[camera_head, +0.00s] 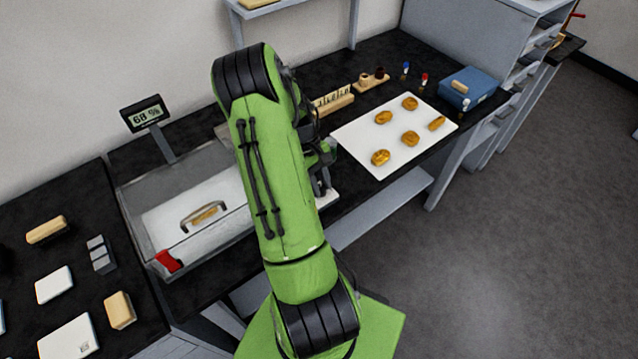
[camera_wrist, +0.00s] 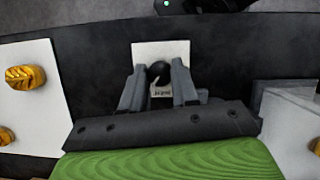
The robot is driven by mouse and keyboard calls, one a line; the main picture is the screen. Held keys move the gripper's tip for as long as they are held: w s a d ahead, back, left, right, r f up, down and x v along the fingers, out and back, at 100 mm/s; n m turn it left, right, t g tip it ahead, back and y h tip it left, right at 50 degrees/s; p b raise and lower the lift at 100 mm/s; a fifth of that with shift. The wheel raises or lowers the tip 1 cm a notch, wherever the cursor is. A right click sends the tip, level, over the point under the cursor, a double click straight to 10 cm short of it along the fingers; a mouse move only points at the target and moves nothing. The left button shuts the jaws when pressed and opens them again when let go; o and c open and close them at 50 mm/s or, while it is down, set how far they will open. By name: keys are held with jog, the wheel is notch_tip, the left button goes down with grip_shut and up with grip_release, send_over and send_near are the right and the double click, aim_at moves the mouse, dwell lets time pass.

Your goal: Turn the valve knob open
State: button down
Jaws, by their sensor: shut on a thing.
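The black round valve knob (camera_wrist: 158,69) sits on a small white plate (camera_wrist: 171,47) in the wrist view. My gripper (camera_wrist: 158,82) has a finger on each side of the knob and is shut on it. Lettering on the plate just below the knob is partly hidden and too small to read surely. In the head view my gripper (camera_head: 321,183) is low over the bench's front edge, beside the white plate's corner (camera_head: 327,199). My green arm and the fingers hide the knob there.
A clear-walled box with a handled lid (camera_head: 168,222) stands left of my arm, with a display (camera_head: 145,113) reading about 68 % behind it. Right of my gripper lies a white board (camera_head: 362,132) with several gilt pieces. A blue case (camera_head: 467,88) stands beyond.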

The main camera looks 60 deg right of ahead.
jog(key=m, duration=0.2)
jog(key=m+t+y, duration=0.1)
jog(key=m, duration=0.2)
jog(key=shift+s+d+m+y+b, duration=0.1)
jog(key=shift+d+m+y+b, duration=0.1)
jog(key=shift+m+y+b, duration=0.15)
jog(key=shift+s+m+t+y, duration=0.1)
jog(key=shift+m+t+y, duration=0.3)
jog(key=shift+m, duration=0.75)
jog(key=shift+m+t+y, duration=0.1)
jog(key=shift+m+t, duration=0.5)
jog(key=shift+m, duration=0.5)
jog(key=c, duration=0.8)
grip_release()
jog(key=shift+c, duration=0.2)
jog(key=p+v, duration=0.3)
jog(key=v, duration=1.2)
jog(key=shift+d+r, duration=0.15)
jog(key=shift+r, duration=0.25)
